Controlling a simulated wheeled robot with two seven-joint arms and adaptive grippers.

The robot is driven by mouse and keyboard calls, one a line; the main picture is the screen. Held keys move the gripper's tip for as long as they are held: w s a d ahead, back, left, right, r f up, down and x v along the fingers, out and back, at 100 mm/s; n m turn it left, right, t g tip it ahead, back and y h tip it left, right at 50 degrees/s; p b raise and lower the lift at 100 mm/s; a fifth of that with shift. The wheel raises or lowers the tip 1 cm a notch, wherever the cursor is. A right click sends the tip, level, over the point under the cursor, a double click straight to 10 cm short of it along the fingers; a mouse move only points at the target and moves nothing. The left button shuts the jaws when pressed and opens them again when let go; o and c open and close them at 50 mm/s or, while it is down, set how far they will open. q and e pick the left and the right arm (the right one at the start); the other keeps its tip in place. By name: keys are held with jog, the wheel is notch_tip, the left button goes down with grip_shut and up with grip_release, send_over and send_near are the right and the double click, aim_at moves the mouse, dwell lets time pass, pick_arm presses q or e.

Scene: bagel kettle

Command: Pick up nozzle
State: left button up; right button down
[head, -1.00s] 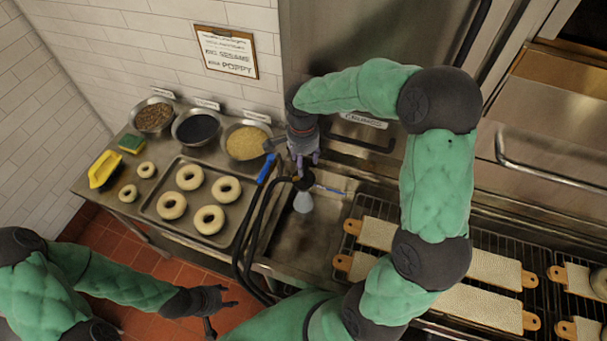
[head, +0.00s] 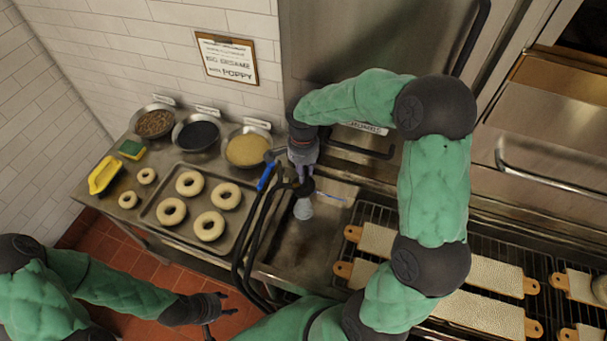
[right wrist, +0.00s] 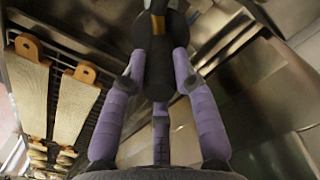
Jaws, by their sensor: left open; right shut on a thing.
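The nozzle (head: 303,207) is a dark spray head with a pale, whitish end, on a black hose over the sink basin. In the right wrist view its black body (right wrist: 159,75) with a brass-coloured band stands between my purple fingers. My right gripper (head: 303,172) has come down from above and is shut on the nozzle. The right fingers (right wrist: 160,85) press around the black body, and its far end is cut off by the frame's top. My left gripper (head: 222,306) is open and empty at the lower left, over the floor and away from the nozzle.
The steel sink basin (head: 305,245) lies under the nozzle. Black hoses (head: 240,250) with a blue part (head: 265,176) run along its left side. A bagel tray (head: 160,222) and topping bowls (head: 247,150) stand left. A rack with wooden-handled boards (head: 480,309) is right.

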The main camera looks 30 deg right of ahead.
jog(key=shift+w+r, duration=0.1)
jog(key=shift+r, duration=0.4)
notch_tip(320, 180, up, 2)
jog(key=shift+r, duration=0.15)
jog(key=s+a+r+p, duration=0.1)
jog(key=s+a+r, duration=0.1)
jog(key=s+r, duration=0.4)
jog(key=s+a+r+p, duration=0.2)
jog(key=s+a+r, duration=0.1)
jog(key=s+r, duration=0.2)
jog(key=shift+s+a+r, duration=0.35)
jog(key=shift+s+r, duration=0.05)
jog(key=shift+s, duration=0.55)
